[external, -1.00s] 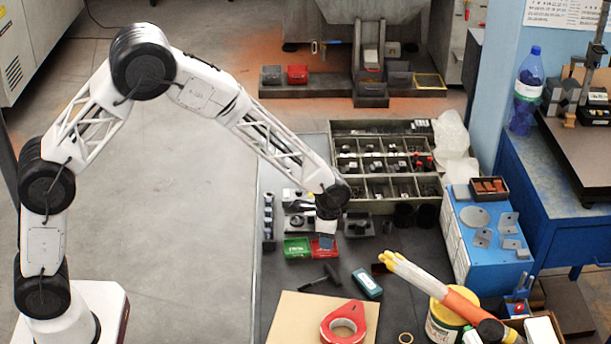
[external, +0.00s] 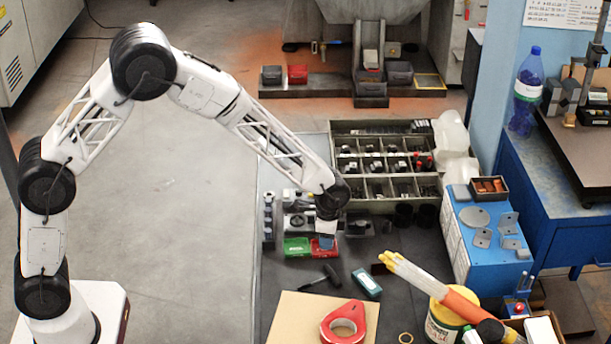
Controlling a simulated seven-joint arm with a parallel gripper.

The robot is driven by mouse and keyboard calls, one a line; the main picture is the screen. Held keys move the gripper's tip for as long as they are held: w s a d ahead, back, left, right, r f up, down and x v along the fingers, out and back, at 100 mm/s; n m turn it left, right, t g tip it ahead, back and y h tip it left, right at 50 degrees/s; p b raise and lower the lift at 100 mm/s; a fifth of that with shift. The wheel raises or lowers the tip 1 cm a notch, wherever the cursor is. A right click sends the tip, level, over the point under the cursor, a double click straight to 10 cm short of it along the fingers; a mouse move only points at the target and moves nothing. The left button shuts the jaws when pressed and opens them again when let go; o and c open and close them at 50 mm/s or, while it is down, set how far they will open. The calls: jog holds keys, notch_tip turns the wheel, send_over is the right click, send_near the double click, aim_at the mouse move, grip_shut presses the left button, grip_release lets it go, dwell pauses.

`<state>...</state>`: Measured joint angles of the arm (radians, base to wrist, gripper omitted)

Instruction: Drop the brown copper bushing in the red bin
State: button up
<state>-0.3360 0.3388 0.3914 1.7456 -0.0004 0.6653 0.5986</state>
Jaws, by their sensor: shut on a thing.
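The small red bin (external: 318,253) sits on the dark bench mat, right beside a green bin (external: 296,247). My gripper (external: 326,241) points down directly over the red bin, at or just above its rim, and covers part of it. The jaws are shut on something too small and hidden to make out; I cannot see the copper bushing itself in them. A tan ring (external: 406,338) lies near the front edge of the mat, apart from the gripper.
A compartment tray (external: 385,205) stands behind the bins. A black hammer-like tool (external: 320,277), a teal-and-white box (external: 367,283) and a red tape roll (external: 343,324) on a cardboard sheet (external: 290,318) lie in front. A blue box (external: 488,245) stands right.

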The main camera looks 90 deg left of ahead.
jog(key=shift+f, duration=0.9)
dwell(0.7)
jog(key=o, duration=1.1)
jog(key=shift+c, duration=0.2)
jog(key=shift+r, duration=0.15)
notch_tip(320, 180, up, 8)
jog(key=shift+f, duration=0.25)
jog(key=shift+r, duration=0.1)
jog(key=shift+r, duration=2.4)
jog(key=shift+r, duration=0.1)
